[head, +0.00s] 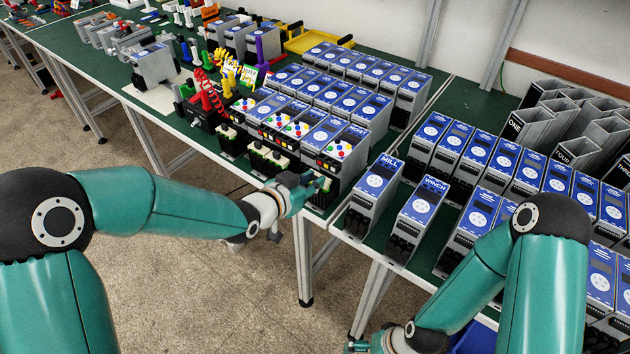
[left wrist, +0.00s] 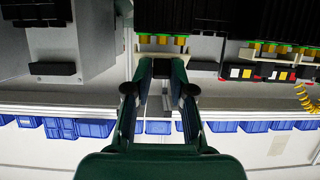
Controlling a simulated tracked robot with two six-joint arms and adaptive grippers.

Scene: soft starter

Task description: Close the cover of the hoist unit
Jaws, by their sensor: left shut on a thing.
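The hoist unit (head: 340,150) stands at the front edge of the green table, last in its row, with a beige panel of coloured buttons on top. My left gripper (head: 318,184) is at its low front and is shut on a small pale piece there, apparently the cover. In the left wrist view the fingertips (left wrist: 162,68) meet just below a beige strip (left wrist: 163,50) with yellow and green terminals above it. The fingers hide part of the piece. My right gripper (head: 362,346) shows only in part at the bottom edge; its fingers cannot be made out.
The MILL unit (head: 375,180) and WINCH unit (head: 420,212) stand close to the right. Similar units stand to the left and behind. A red coiled cord (head: 208,95) lies further left. Blue bins (left wrist: 93,128) show beyond the table edge in the left wrist view.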

